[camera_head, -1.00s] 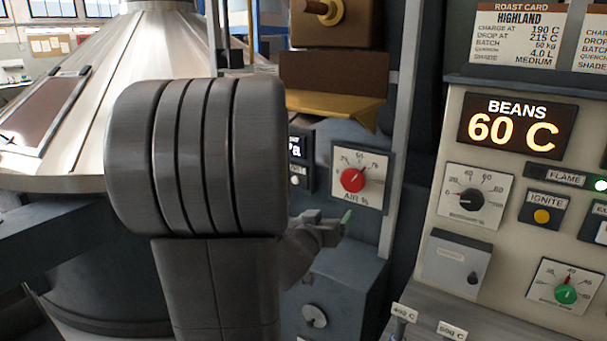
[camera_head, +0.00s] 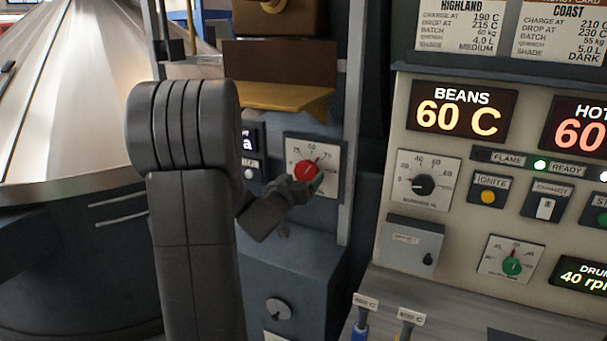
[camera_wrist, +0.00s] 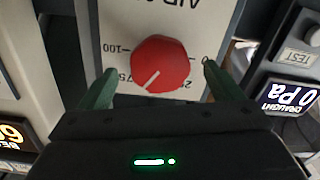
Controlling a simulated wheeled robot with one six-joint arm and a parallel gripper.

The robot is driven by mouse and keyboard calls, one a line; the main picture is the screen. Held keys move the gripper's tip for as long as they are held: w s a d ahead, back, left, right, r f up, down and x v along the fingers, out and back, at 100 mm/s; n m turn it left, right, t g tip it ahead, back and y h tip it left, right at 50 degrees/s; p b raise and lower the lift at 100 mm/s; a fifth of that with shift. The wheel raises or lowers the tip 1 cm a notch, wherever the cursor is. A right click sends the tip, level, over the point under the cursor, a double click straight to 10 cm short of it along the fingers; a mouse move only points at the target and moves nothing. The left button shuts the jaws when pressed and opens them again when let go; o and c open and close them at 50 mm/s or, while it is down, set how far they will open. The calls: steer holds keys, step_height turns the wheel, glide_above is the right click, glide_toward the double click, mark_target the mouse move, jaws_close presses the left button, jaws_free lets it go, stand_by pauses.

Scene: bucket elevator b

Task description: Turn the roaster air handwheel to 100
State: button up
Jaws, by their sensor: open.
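The roaster air handwheel is a red round knob (camera_head: 306,170) on a white dial plate (camera_head: 330,185) marked in percent. Its white pointer line shows in the wrist view on the red knob (camera_wrist: 160,64), near the 75 mark and short of the 100 mark. In the wrist view my gripper (camera_wrist: 156,84) is open, with one green fingertip on each side of the knob and visible gaps between.
A draught display (camera_wrist: 287,95) sits beside the dial. A brass-coloured ledge (camera_head: 277,97) juts out above it. A grey upright post (camera_head: 352,130) stands right of the dial. The control panel (camera_head: 395,150) with the BEANS display (camera_head: 462,111) is further right.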

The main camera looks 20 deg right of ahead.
steer(key=shift+x, duration=1.15)
steer(key=c, duration=1)
steer(key=shift+f+m+b, duration=0.1)
steer(key=shift+m+b, duration=0.25)
steer(key=shift+m, duration=0.05)
steer(key=shift+f+m+b, duration=0.1)
steer(key=shift+m+b, duration=0.5)
steer(key=shift+b, duration=0.05)
steer(key=m+b, duration=0.3)
steer(key=shift+a+m, duration=0.1)
steer(key=shift+m, duration=0.2)
steer(key=m+b, duration=0.3)
steer(key=m, duration=0.3)
steer(key=shift+b, duration=0.35)
